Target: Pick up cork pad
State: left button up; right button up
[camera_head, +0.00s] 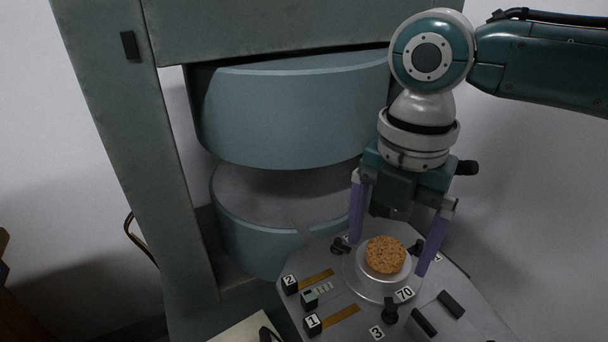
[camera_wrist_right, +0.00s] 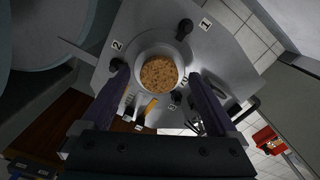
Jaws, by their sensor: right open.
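The cork pad (camera_head: 385,254) is a round, speckled brown disc. It rests on a round pale grey holder (camera_head: 371,284) on a grey metal plate. In the right wrist view the cork pad (camera_wrist_right: 159,74) shows just beyond the fingertips, in the middle of the holder (camera_wrist_right: 143,46). My right gripper (camera_head: 390,257) is open, pointing down, with one purple finger to each side of the pad and apart from it. In the right wrist view its fingers (camera_wrist_right: 157,76) hold nothing. My left gripper is not in view.
A large magnet with an upper pole (camera_head: 290,115) and a lower pole (camera_head: 260,245) stands left of my right gripper, with an open gap between. The plate (camera_head: 455,270) carries black knobs, number labels 1, 2, 3 and 70, brass strips and black blocks.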

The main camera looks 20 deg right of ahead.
jog(key=shift+c, duration=0.3)
jog(key=c, duration=1.3)
